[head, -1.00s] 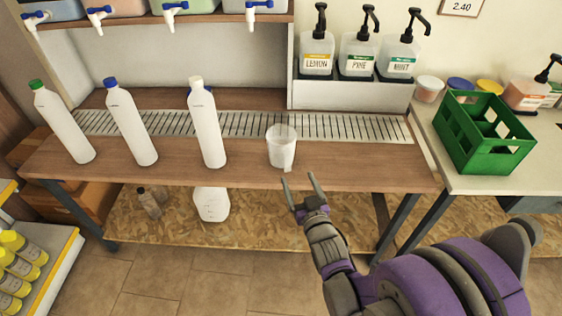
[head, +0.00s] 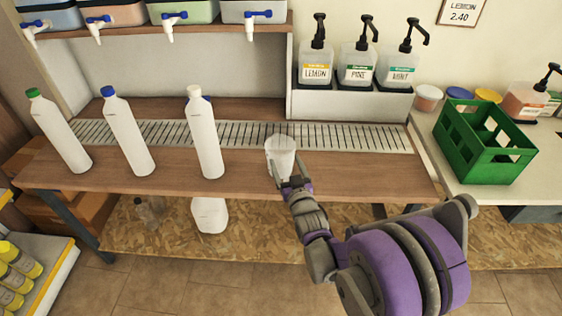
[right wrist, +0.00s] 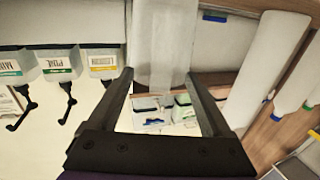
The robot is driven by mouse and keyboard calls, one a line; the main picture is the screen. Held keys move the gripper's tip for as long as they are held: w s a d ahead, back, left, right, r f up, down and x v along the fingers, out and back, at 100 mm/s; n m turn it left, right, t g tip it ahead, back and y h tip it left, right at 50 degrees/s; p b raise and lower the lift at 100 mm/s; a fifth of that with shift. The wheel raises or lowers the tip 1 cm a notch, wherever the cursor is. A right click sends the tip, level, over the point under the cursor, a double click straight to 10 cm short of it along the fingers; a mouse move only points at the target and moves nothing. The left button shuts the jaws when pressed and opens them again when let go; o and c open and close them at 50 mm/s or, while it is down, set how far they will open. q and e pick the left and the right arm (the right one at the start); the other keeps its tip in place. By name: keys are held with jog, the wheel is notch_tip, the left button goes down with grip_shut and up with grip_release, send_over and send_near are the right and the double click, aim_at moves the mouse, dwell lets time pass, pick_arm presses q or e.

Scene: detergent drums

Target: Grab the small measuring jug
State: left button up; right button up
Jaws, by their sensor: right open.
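The small measuring jug (head: 280,154) is a translucent whitish cup standing upright near the front of the wooden counter (head: 240,178), right of the white bottles. My right gripper (head: 290,175) is open at the jug's near side, with its fingertips in front of the jug's lower part. In the right wrist view, the pale jug (right wrist: 160,45) appears at the top, between the two dark fingertips of the right gripper (right wrist: 159,76). I cannot tell whether either finger touches it. My left gripper is not in view.
White bottles stand left of the jug, the nearest being a tall one (head: 206,140). A metal drain grate (head: 340,137) runs behind. Pump bottles (head: 357,68) stand at the back right. A green crate (head: 480,150) sits on the right-hand table. Taps (head: 170,22) hang above.

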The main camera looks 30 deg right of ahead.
grip_shut()
dwell(0.4)
